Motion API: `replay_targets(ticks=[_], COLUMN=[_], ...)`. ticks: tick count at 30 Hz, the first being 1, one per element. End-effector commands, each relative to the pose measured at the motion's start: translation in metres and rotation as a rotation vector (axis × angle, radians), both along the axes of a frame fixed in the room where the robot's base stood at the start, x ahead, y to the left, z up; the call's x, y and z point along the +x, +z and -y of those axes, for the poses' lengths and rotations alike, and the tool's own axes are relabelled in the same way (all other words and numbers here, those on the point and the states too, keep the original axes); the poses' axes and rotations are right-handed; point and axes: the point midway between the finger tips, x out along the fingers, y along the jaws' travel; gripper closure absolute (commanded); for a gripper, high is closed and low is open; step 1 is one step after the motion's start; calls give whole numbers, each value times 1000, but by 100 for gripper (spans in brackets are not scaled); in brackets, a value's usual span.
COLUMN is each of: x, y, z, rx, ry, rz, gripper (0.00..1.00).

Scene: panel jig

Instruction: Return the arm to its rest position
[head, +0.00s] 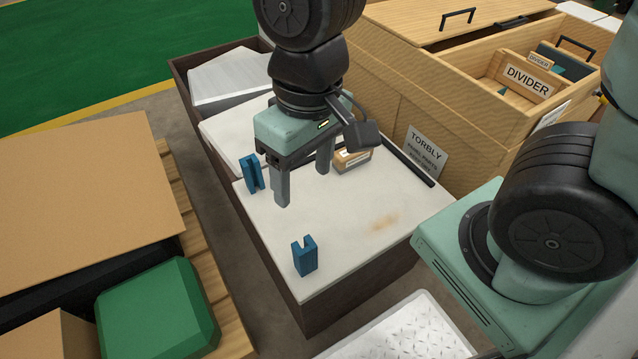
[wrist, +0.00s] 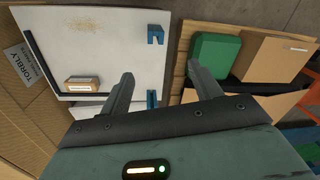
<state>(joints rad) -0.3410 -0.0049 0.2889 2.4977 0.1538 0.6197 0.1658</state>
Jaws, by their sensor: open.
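My gripper (head: 303,183) hangs over the white worktop (head: 349,238) with its two fingers pointing down, apart and with nothing between them. In the wrist view, my gripper (wrist: 157,92) also shows open and empty. One blue slotted block (head: 304,256) stands upright near the front of the worktop, and it shows at the top of the wrist view (wrist: 156,34).
A small cardboard box (head: 352,158) sits behind my gripper, beside a dark strip (head: 405,163). A wooden cabinet with an open drawer (head: 515,90) is at the back right. Cardboard (head: 85,200) and a green box (head: 158,310) lie on a pallet at left. The worktop's front is mostly clear.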

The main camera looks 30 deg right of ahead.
Motion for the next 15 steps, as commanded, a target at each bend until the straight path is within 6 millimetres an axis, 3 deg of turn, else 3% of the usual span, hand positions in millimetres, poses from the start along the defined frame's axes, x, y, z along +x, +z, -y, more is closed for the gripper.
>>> replay_targets(ticks=[3,6,15], x=[-32,-43,-45], y=[8,10,10], z=[-4,-4,-4], rx=[-24,-35,-37], ry=[229,317,333], rz=[34,47,47], gripper=[37,37,37])
